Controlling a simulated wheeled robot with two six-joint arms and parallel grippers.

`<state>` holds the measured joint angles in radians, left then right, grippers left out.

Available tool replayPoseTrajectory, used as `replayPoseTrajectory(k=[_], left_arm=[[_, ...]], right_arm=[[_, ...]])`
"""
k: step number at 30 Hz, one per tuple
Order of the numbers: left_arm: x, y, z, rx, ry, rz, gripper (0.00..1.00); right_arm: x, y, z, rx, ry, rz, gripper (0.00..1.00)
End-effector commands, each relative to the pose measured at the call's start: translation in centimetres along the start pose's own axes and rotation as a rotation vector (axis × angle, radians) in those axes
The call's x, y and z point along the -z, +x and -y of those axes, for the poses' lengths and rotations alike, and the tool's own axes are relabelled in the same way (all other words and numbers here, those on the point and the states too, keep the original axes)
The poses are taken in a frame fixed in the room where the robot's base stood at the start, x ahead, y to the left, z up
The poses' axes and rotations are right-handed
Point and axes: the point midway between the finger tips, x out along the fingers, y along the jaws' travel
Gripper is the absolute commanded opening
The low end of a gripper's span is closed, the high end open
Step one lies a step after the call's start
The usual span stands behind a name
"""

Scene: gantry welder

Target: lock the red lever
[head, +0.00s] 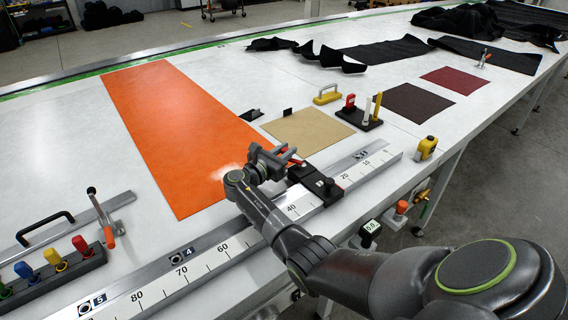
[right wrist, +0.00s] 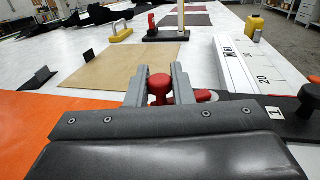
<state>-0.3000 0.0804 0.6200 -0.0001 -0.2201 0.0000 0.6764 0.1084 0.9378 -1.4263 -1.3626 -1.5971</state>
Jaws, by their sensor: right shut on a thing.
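The red lever (head: 287,154) sits beside a black block (head: 318,183) on the ruled rail, at the edge of the orange sheet. My right gripper (head: 276,158) is at the lever, partly covering it in the head view. In the right wrist view the lever's round red knob (right wrist: 159,86) stands between the two grey fingers of the right gripper (right wrist: 158,80), which is shut on it. More red of the lever shows just right of the fingers. The black block with its dark knob (right wrist: 309,95) is at the right edge there. My left gripper is not in view.
The ruled rail (head: 225,251) runs along the table's near edge. A tan sheet (head: 308,131) and a black base with red and yellow posts (head: 360,120) lie beyond. A yellow handle (head: 327,95) stands behind. The orange sheet (head: 165,120) lies flat and clear to the left.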

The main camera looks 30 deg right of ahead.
Motion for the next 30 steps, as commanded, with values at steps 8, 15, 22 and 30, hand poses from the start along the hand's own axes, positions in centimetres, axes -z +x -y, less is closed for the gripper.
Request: replayPoseTrajectory(k=[8, 15, 22, 30], left_arm=[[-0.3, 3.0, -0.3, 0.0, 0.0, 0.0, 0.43], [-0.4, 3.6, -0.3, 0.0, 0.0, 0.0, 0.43], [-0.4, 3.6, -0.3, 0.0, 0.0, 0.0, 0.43], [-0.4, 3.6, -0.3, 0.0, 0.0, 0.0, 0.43]], right_arm=[[0.3, 0.8, -0.2, 0.136, 0.0, 0.001, 0.0], [0.1, 1.1, -0.2, 0.184, 0.0, 0.0, 0.0], [0.0, 1.1, -0.1, 0.191, -0.001, -0.001, 0.0], [0.0, 1.1, -0.1, 0.19, 0.0, 0.0, 0.3]])
